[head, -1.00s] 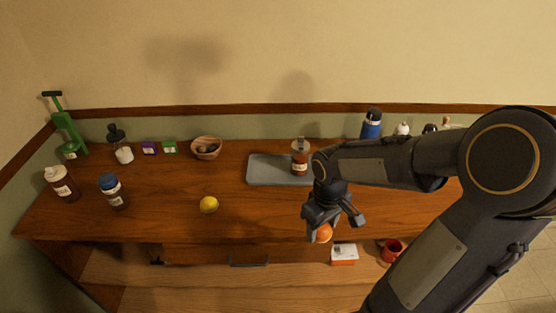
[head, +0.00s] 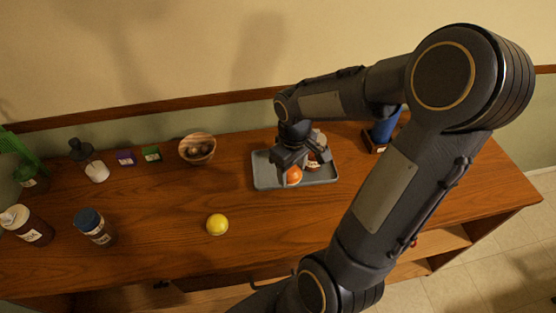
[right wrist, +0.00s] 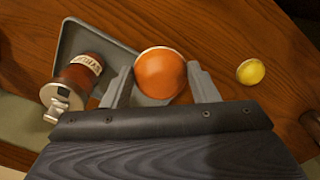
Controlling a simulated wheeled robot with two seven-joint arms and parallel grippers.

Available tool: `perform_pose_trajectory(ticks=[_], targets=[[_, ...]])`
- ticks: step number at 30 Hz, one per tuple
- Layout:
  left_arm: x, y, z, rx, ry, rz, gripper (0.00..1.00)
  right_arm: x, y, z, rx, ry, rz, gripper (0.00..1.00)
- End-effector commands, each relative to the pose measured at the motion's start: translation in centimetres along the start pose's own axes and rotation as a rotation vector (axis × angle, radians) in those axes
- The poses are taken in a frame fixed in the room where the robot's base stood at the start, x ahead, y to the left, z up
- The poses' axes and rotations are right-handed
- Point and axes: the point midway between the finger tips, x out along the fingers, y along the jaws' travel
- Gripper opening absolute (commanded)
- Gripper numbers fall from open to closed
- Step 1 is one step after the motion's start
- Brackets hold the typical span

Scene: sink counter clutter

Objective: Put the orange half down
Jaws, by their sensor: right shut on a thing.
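The orange half (head: 294,176) is between the fingers of my right gripper (head: 291,162), which is shut on it. In the head view it appears over the grey tray (head: 263,181), left of the bottle. In the right wrist view the orange half (right wrist: 161,76) shows its rounded orange skin between the two fingers, overlapping the edge of the tray (right wrist: 112,46). I cannot tell whether it touches the tray. My left gripper is not in view.
A lemon (head: 217,224) sits on open wood in front. A wooden bowl (head: 197,149), small boxes and several bottles stand to the left. A blue bottle (head: 384,130) stands at the back right.

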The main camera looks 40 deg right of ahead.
Motion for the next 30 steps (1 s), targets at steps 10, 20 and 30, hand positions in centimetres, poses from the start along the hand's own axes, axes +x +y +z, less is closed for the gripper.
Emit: perform_pose_trajectory(ticks=[10, 20, 30], targets=[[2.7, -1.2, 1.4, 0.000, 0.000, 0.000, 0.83, 5.3, 3.4, -7.5, -0.001, -0.003, -0.001, 0.31], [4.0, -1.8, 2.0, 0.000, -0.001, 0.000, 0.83, 8.3, 4.8, -10.2, -0.001, 0.000, 0.000, 0.31], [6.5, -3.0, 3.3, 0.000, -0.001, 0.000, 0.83, 12.4, 5.1, -11.0, -0.001, 0.000, -0.001, 0.31]])
